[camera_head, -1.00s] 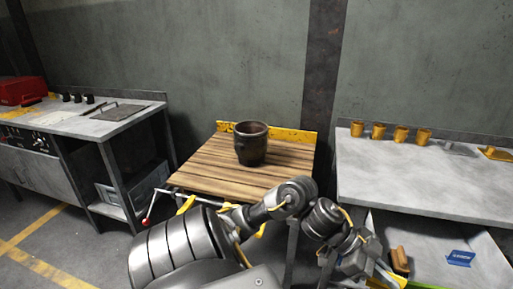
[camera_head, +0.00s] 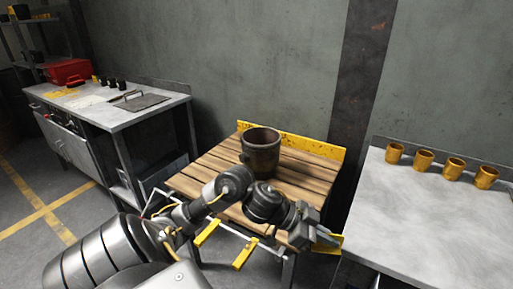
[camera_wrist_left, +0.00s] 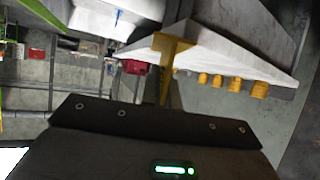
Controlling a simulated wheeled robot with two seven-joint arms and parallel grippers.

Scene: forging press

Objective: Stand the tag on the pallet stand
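The pallet stand (camera_head: 210,173) has a wooden slatted top and a yellow back rail. A dark pot-like vessel (camera_head: 262,150) stands upright on it towards the back. My left gripper (camera_head: 325,239) is past the stand's front right corner, between it and the right bench. It appears shut on a yellow piece, which I take for the tag (camera_head: 334,244). In the left wrist view the tag (camera_wrist_left: 172,48) shows as a yellow T shape ahead of the dark gripper body; the fingertips are hard to make out. My right gripper is out of view.
The grey right bench (camera_head: 420,215) carries several yellow cups (camera_head: 425,159) along its back. Yellow bars (camera_head: 207,232) on a pale frame are at the stand's front. A left bench (camera_head: 150,115) holds a red box (camera_head: 68,71).

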